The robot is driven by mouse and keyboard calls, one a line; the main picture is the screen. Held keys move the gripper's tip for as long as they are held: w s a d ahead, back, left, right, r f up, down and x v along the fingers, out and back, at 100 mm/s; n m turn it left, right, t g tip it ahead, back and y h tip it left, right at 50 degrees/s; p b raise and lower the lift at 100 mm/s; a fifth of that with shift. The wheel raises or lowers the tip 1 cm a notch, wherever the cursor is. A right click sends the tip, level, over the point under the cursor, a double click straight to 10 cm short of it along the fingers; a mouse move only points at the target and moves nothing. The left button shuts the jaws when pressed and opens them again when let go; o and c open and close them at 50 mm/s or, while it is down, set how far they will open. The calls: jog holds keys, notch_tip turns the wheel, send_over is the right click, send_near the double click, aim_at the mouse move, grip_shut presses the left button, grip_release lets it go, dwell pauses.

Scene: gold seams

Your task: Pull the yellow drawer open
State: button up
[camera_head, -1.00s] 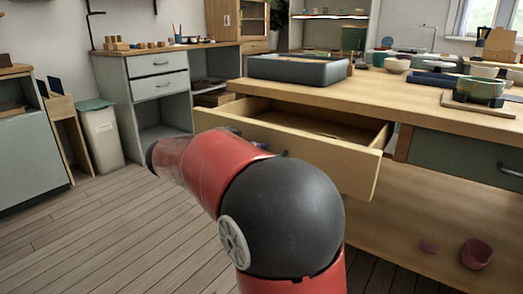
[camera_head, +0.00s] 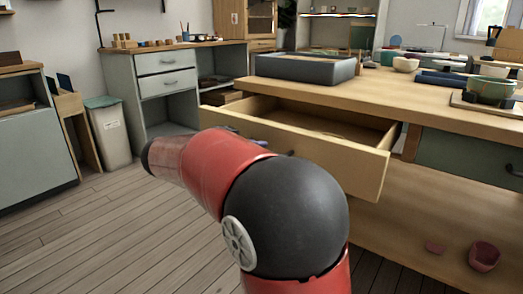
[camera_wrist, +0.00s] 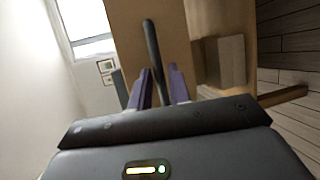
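The yellow drawer (camera_head: 335,156) stands well out from the wooden table in the head view, and its inside shows. In the wrist view its pale wood front (camera_wrist: 170,22) fills the upper middle. A dark bar handle (camera_wrist: 151,45) runs nearly upright in that picture. My gripper (camera_wrist: 159,80) has its two purple fingers on either side of the bar, close together, and looks shut on it; the exact contact is hard to see. In the head view my red and black arm hides the handle and most of the gripper.
The wooden table (camera_head: 450,112) carries a grey tray (camera_head: 305,69) and several bowls. A green drawer (camera_head: 465,160) is closed at right. A pink cup (camera_head: 484,254) lies on the lower shelf. A white bin (camera_head: 110,133) stands at left; the floor there is clear.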

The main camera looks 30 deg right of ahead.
jog(key=a, duration=0.3)
jog(key=a+r, duration=0.1)
jog(key=a, duration=0.1)
jog(key=shift+a+p, duration=0.3)
jog(key=shift+a, duration=0.1)
jog(key=s+f+t+y+p, duration=0.1)
jog(key=s+f+y+p, duration=0.1)
jog(key=s+y+p, duration=0.8)
jog(key=s+a+f+t+y, duration=0.3)
jog(key=s+a+y, duration=0.3)
jog(key=s+a, duration=0.2)
jog(key=s+t, duration=0.1)
jog(key=s, duration=0.1)
jog(key=shift+s+a+m+t, duration=0.3)
jog(key=shift+s+a+m, duration=0.05)
jog(key=shift+a+m, duration=0.05)
jog(key=shift+r, duration=0.1)
